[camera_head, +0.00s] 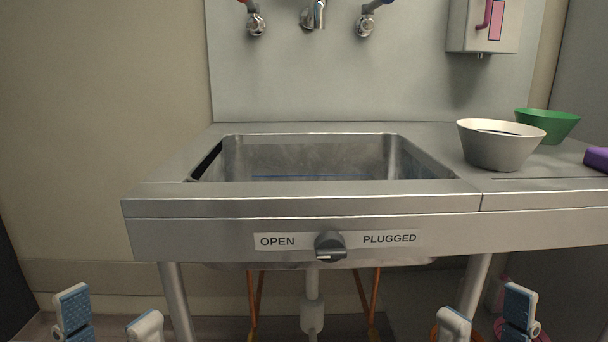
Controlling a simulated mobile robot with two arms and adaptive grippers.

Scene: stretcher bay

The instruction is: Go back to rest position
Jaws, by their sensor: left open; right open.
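My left gripper (108,318) is at the bottom left of the head view. Its two fingers are apart, with nothing between them. My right gripper (487,314) is at the bottom right, also open with nothing between its fingers. Both are low, in front of and below the front edge of the steel sink unit (300,205), and look clear of it. The lower parts of both grippers are cut off by the picture's edge.
The sink basin (310,155) is in the counter. A dark knob (330,246) sits between OPEN and PLUGGED labels. A white bowl (497,150), green bowl (556,124) and purple object (597,159) stand at right. Legs (176,300) and pipes (312,290) are below.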

